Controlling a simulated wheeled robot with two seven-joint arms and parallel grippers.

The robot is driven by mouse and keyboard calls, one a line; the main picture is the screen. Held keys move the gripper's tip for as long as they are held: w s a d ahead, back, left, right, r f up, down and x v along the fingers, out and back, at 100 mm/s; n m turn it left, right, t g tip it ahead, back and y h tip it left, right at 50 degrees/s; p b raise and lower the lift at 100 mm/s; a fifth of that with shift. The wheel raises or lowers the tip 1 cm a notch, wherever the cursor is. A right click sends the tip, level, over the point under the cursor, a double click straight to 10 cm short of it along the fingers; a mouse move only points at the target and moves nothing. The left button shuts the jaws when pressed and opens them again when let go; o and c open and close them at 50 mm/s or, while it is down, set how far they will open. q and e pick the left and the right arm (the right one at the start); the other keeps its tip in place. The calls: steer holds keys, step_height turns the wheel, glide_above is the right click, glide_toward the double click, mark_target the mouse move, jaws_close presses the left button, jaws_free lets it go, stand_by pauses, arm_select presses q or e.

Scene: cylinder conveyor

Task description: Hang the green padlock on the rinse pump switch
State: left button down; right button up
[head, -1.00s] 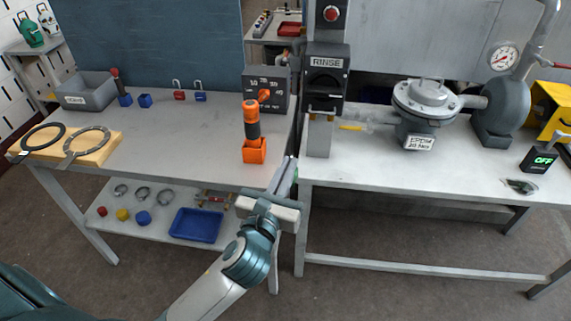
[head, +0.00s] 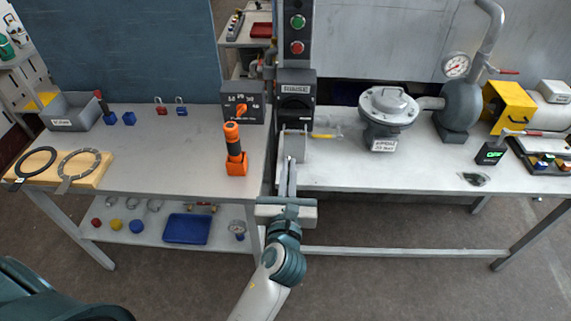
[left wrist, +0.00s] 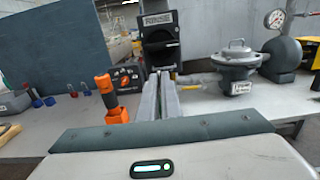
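The rinse pump switch (head: 297,98) is a dark box labelled RINSE with a black handle, at the back between the two tables. It also shows in the left wrist view (left wrist: 160,32). My left gripper (head: 289,165) is in front of and below the switch, apart from it, pointing toward it. I see no padlock that is clearly green. A red padlock (head: 161,107) and a blue padlock (head: 181,107) stand at the back of the left table. My right gripper is out of view.
An orange tool in a holder (head: 236,150) and a dial box (head: 241,101) are to the left. A pump (head: 387,112) is to the right. A small dark green object (head: 475,179) lies on the right table, unclear.

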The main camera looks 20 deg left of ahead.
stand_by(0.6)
arm_select(q)
steer(key=shift+p+x, duration=0.85)
steer(key=shift+x, duration=0.2)
steer(key=p+x, duration=0.2)
steer(key=x, duration=0.6)
stand_by(0.6)
steer(key=shift+p+x, duration=0.5)
steer(key=shift+x, duration=1.5)
stand_by(0.5)
